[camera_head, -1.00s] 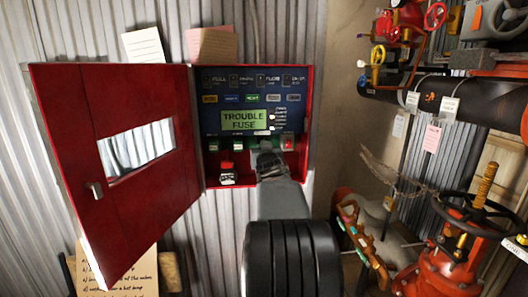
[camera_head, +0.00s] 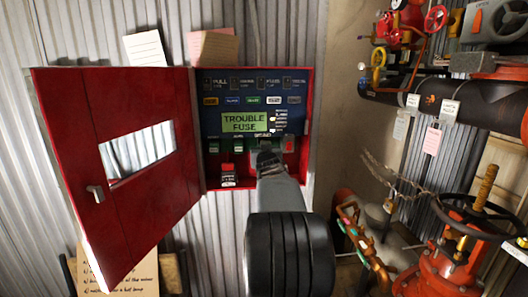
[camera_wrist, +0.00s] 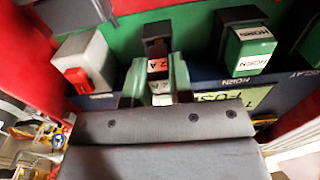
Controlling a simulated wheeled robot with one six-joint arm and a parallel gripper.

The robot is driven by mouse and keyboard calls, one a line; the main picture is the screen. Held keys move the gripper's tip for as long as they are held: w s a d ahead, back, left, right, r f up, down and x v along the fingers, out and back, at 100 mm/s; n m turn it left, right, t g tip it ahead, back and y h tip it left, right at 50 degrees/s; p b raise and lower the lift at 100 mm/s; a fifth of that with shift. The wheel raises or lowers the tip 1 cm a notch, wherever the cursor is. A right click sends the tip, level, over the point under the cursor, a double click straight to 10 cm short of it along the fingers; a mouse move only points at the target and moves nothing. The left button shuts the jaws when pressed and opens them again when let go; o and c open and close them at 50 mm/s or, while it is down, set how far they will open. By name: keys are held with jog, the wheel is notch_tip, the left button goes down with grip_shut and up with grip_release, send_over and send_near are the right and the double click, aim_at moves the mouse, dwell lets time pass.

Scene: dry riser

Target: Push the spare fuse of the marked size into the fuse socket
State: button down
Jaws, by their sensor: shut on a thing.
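The open red fuse panel (camera_head: 308,130) hangs on the corrugated wall, and its display (camera_head: 244,122) reads "TROUBLE FUSE". My gripper (camera_head: 268,158) reaches into the panel's lower row, and my arm hides part of that row. In the wrist view, my gripper's two pale green fingers (camera_wrist: 158,80) are shut on a small fuse (camera_wrist: 158,66) with a label that seems to read "2 A". A dark block (camera_wrist: 159,30), possibly the fuse socket, is directly beyond the fuse. Whether the fuse is inside it or only touching I cannot tell.
The red panel door (camera_head: 70,170) stands open at left. Pipes and a red valve (camera_head: 465,250) crowd the right side.

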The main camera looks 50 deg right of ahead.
jog(key=shift+p+x, duration=0.3)
jog(key=shift+x, duration=0.7)
jog(key=c, duration=0.9)
grip_release()
jog(key=shift+c, duration=0.2)
jog(key=v, duration=1.4)
jog(key=shift+b, duration=0.4)
jog(key=shift+c, duration=0.2)
